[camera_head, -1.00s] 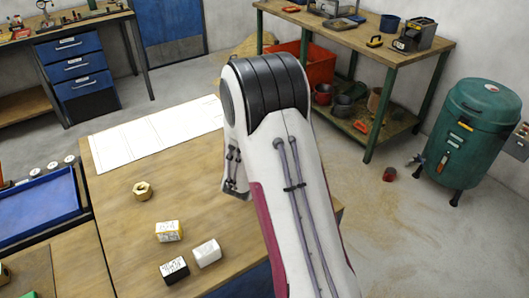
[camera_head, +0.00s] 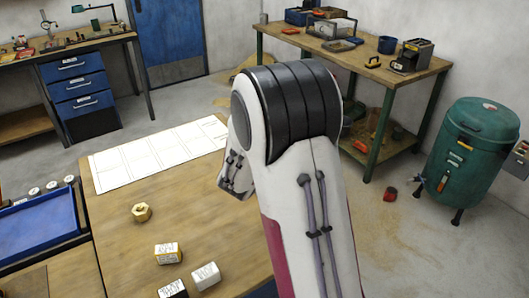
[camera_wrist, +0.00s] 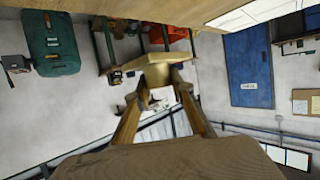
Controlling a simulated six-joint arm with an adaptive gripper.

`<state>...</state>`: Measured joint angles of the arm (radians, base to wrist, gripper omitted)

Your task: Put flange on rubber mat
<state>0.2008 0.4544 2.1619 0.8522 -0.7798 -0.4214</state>
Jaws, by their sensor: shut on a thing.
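In the wrist view my gripper (camera_wrist: 160,88) is shut on a brass-coloured piece with a wide flat rim (camera_wrist: 155,66), which I take to be the flange. The piece is held off the table between the two fingertips, and the fingers hide part of it. In the head view my arm bends in front of the table, and my gripper and the held piece are hidden behind it. I cannot make out a rubber mat for certain in either view.
On the wooden table (camera_head: 120,255) lie a brass hex piece (camera_head: 141,212), a yellow-and-white block (camera_head: 168,253), a white block (camera_head: 206,276) and a dark-sided block (camera_head: 173,289). A white ruled sheet (camera_head: 150,160) lies behind them. A blue tray (camera_head: 40,225) is at left.

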